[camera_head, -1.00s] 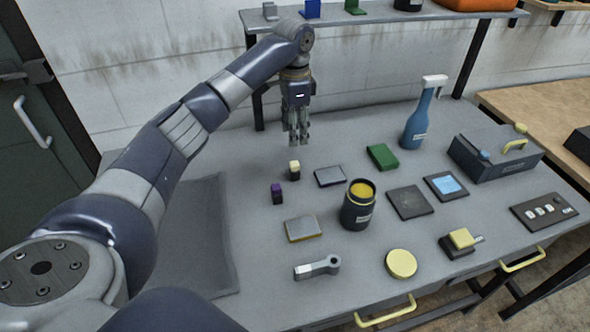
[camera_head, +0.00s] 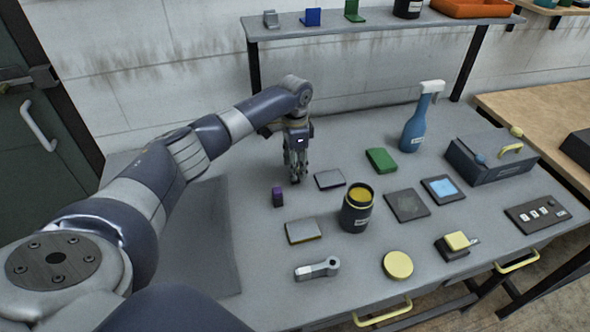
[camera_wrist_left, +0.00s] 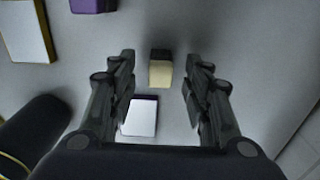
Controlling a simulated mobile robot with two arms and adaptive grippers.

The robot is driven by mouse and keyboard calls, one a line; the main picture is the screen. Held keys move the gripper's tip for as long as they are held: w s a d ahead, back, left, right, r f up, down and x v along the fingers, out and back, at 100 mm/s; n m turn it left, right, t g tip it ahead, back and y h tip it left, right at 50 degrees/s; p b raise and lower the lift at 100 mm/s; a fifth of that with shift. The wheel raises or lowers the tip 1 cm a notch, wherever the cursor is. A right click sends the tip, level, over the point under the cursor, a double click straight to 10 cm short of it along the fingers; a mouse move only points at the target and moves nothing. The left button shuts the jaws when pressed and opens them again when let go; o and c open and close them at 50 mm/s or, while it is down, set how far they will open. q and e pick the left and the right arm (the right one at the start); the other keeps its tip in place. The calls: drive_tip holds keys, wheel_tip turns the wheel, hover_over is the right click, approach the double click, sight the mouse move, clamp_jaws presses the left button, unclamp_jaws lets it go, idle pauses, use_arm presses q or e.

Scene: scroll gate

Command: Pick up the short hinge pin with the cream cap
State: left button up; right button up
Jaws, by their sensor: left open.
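The short hinge pin with the cream cap (camera_wrist_left: 160,72) shows in the left wrist view as a small dark block with a cream part. It stands between and slightly beyond the open fingertips, apart from both. My left gripper (camera_head: 297,181) points down at the table in the head view and hides the pin there; its open fingers also show in the left wrist view (camera_wrist_left: 160,70). A similar pin with a purple cap (camera_head: 278,196) stands to the left of the gripper, also at the top of the left wrist view (camera_wrist_left: 93,4). My right gripper is not in view.
A flat grey-white plate (camera_head: 329,179) lies just right of the gripper. A dark jar with yellow contents (camera_head: 357,209) stands nearer the front. A green block (camera_head: 381,160) and a blue spray bottle (camera_head: 417,125) are to the right. The grey mat (camera_head: 212,235) is bare.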

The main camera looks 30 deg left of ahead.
use_arm(q)
clamp_jaws()
drive_tip(key=shift+r, duration=0.1)
